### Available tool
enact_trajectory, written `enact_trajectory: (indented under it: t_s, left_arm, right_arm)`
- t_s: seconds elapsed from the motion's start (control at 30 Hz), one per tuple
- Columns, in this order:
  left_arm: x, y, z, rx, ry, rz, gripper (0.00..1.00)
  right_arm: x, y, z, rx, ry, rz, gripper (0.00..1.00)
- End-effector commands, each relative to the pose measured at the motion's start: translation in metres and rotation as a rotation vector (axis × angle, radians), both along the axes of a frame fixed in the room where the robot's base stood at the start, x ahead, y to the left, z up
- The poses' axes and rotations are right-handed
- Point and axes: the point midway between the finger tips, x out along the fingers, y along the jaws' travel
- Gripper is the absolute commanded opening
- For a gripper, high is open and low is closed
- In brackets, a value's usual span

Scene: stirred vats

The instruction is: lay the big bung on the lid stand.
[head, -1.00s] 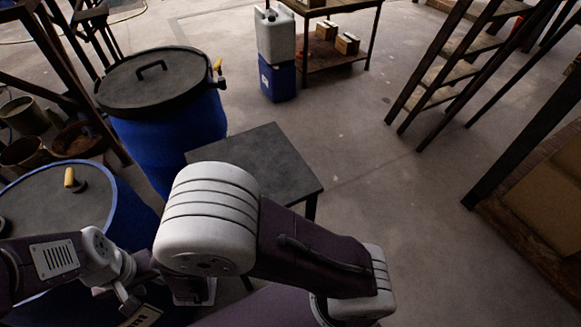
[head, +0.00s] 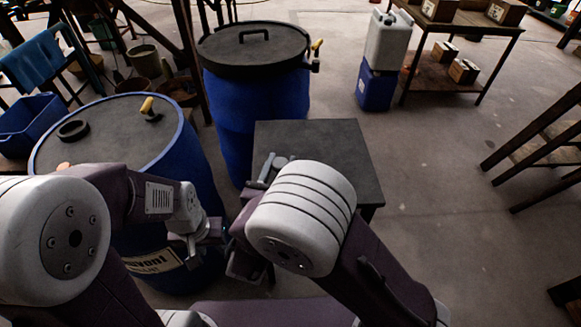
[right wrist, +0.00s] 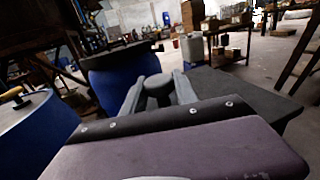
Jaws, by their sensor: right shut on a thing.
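The big bung (right wrist: 158,86), a grey round plug, sits between the fingers of my right gripper (right wrist: 158,80) in the right wrist view. My right gripper is shut on it. In the head view the bung (head: 282,161) shows partly beside the right gripper (head: 270,168), the rest hidden by my arm. The lid stand, a dark square-topped table (head: 325,145), stands beyond; the gripper appears over its near left edge, height unclear. Its top (right wrist: 240,90) looks bare. My left gripper (head: 205,237) is by the near blue vat; its fingers are too small to judge.
The near blue vat (head: 190,165) has a dark top with a black ring (head: 73,130) and a yellow-handled fitting (head: 150,108). A far blue vat (head: 228,110) has a handled lid (head: 254,45). A stacked jerrycan (head: 388,42) stands behind the lid stand.

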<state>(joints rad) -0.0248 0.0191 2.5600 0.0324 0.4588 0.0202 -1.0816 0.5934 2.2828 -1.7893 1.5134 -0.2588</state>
Motion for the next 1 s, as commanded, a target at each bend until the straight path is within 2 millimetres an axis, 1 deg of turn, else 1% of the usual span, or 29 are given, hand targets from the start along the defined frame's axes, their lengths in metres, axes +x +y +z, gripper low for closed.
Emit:
enact_trajectory:
  t_s: [0.03, 0.1, 0.2, 0.3, 0.47, 0.57, 0.63, 0.7, 0.9, 1.0]
  left_arm:
    - [0.000, 0.000, -0.010, 0.000, 0.000, 0.000, 0.36]
    - [0.000, 0.000, -0.014, 0.000, 0.000, 0.000, 0.36]
    - [0.000, 0.000, -0.018, 0.000, 0.000, 0.000, 0.36]
    - [0.000, 0.000, -0.019, 0.000, 0.000, 0.000, 0.36]
    - [0.000, 0.000, -0.020, 0.000, 0.000, 0.000, 0.36]
    - [0.000, 0.000, -0.029, 0.000, 0.000, 0.000, 0.36]
    - [0.000, 0.000, -0.036, 0.000, 0.000, 0.000, 0.36]
    - [0.000, 0.000, -0.039, 0.000, 0.000, 0.000, 0.36]
    - [0.000, 0.000, -0.036, 0.000, 0.000, 0.000, 0.36]
    - [0.000, 0.000, -0.039, 0.000, 0.000, 0.000, 0.36]
  right_arm:
    - [0.015, -0.002, -0.014, -0.001, 0.001, -0.007, 0.00]
    - [0.032, -0.002, -0.024, 0.000, 0.000, -0.006, 0.00]
    - [0.050, -0.001, -0.033, 0.001, 0.000, -0.002, 0.00]
    - [0.058, 0.000, -0.036, 0.000, -0.001, 0.000, 0.00]
    - [0.059, 0.000, -0.039, -0.001, 0.000, 0.002, 0.00]
    - [0.059, 0.000, -0.055, -0.003, 0.003, 0.002, 0.00]
    - [0.059, 0.000, -0.070, -0.003, 0.003, 0.002, 0.00]
    - [0.059, 0.000, -0.078, -0.002, 0.001, 0.002, 0.00]
    - [0.059, 0.000, -0.075, 0.000, 0.000, 0.002, 0.00]
    - [0.059, 0.000, -0.079, 0.000, 0.000, 0.001, 0.00]
